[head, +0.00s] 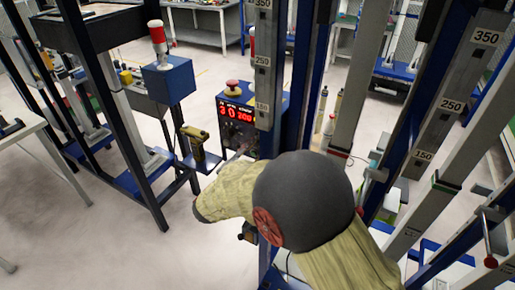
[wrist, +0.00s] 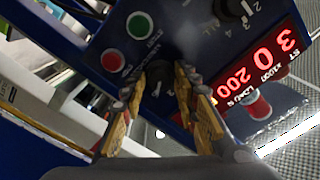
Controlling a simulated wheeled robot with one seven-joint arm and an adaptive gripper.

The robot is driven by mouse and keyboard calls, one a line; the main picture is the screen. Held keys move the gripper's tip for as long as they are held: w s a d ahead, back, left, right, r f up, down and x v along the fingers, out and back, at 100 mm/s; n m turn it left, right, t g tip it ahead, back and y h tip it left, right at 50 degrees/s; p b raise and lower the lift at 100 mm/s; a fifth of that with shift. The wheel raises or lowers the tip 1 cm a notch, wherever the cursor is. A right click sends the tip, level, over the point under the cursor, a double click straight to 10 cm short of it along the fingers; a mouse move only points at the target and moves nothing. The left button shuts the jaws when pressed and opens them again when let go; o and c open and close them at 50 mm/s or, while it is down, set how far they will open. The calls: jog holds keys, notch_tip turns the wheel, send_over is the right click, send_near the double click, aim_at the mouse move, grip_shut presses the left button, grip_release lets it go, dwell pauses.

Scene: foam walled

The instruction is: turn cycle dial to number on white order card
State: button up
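The blue control box (head: 238,127) stands in the middle of the head view, with a red display (head: 237,113) reading 3, 0 and 200. My arm hides its lower part. In the wrist view the display (wrist: 258,68) appears turned around. A dark dial (wrist: 230,10) with numbers and "ALL" sits at the top edge. A second dark knob (wrist: 158,78) lies between the fingertips of my gripper (wrist: 160,84). The fingers are apart, one on each side of it; contact is not clear. I cannot make out a white order card.
Red (wrist: 112,61) and green (wrist: 139,25) buttons lie close to my left finger. A red emergency button (head: 233,88) tops the box. Tall grey posts with height numbers (head: 450,105) stand close on the right. Floor is open at lower left.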

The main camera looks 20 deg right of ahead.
jog(key=c, duration=0.6)
grip_shut()
jog(key=shift+n+p, duration=0.3)
jog(key=shift+p, duration=0.15)
jog(key=n+p, duration=0.2)
jog(key=p, duration=0.2)
jog(key=shift+r, duration=0.2)
jog(key=n+p, duration=0.3)
jog(key=shift+p, duration=0.4)
jog(key=shift+f+n+p, duration=0.15)
jog(key=shift+n+p, duration=0.85)
jog(key=shift+n, duration=0.1)
jog(key=shift+f, duration=0.1)
jog(key=o, duration=0.9)
grip_release()
jog(key=shift+c, duration=0.2)
